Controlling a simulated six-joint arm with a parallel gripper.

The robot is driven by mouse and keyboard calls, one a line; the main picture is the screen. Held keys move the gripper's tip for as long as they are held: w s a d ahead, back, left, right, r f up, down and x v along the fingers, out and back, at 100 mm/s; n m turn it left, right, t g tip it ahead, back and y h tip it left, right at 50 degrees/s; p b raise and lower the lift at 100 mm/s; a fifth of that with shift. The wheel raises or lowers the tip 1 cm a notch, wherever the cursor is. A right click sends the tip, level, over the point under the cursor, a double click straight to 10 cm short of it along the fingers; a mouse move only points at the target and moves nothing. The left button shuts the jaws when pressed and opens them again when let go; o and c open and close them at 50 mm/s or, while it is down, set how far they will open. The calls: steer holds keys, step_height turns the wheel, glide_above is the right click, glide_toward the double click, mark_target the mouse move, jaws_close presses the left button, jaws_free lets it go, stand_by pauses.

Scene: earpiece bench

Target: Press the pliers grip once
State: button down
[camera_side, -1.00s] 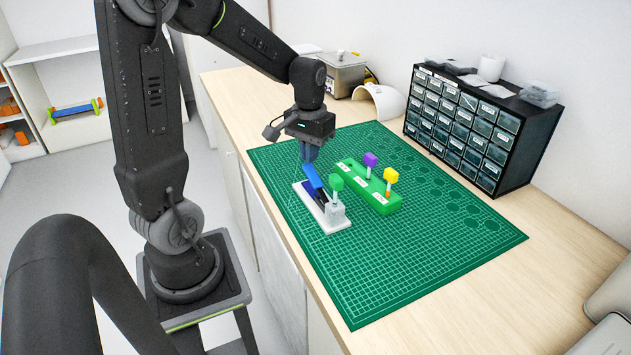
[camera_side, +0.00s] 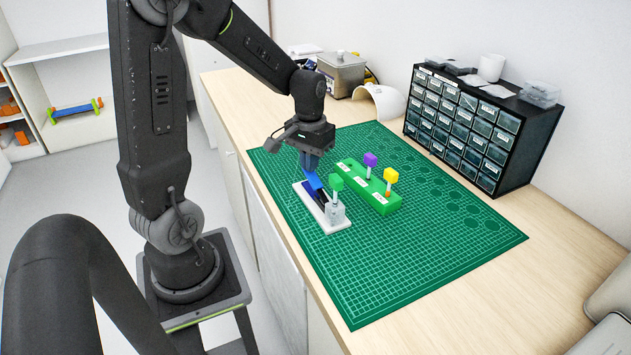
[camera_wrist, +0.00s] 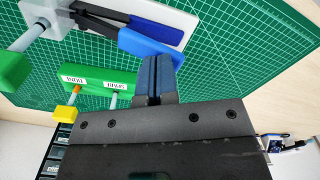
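The pliers lie in a white stand (camera_side: 339,226) on the green mat. Their raised bright blue grip (camera_side: 314,182) slopes up toward my gripper, and it shows also in the wrist view (camera_wrist: 148,46). A dark blue lower grip (camera_wrist: 165,28) lies below it. My gripper (camera_side: 309,168) points down at the raised grip, its fingertips at or touching the grip's upper end. In the wrist view the fingers (camera_wrist: 156,66) are together with nothing between them. A green-cube piece (camera_side: 336,183) stands upright on a rod at the jaw end of the stand.
A green holder (camera_side: 381,203) with white labels stands right of the pliers, carrying a purple-cube piece (camera_side: 370,160) and a yellow-cube piece (camera_side: 390,176). The mat (camera_side: 400,265) is clear in front. A drawer cabinet (camera_side: 480,130) stands at the back right.

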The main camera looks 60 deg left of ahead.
steer(key=shift+f, duration=0.8)
steer(key=shift+r, duration=4.1)
steer(key=s+d+r+m+t, duration=0.2)
steer(key=s+d, duration=0.3)
steer(key=d, duration=0.3)
steer(key=s+d+r+m+t, duration=0.3)
steer(key=s+d+m, duration=0.1)
steer(key=d, duration=0.5)
steer(key=shift+s+r+t, duration=0.3)
steer(key=shift+s+r, duration=0.1)
steer(key=shift+s, duration=0.15)
